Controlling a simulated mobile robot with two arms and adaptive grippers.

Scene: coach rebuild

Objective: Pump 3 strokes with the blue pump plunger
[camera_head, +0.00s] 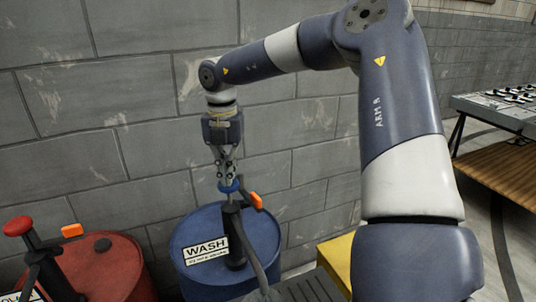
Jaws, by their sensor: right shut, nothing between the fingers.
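The blue pump plunger (229,187) is a round blue knob on top of a dark pump (235,235). The pump stands on a blue drum (192,220) with a white label reading WASH (206,250). My right gripper (227,176) points straight down, directly over the blue knob. Its fingers are shut and empty, with the tips at or very near the knob's top; I cannot tell whether they touch. The plunger shows little or no rod between knob and pump body. My left gripper is out of view.
A red drum (112,262) with its own pump and a red knob (17,226) stands to the left. An orange part (256,200) sticks out beside the blue knob. A yellow object (338,262) is to the right. A grey block wall (150,140) is close behind.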

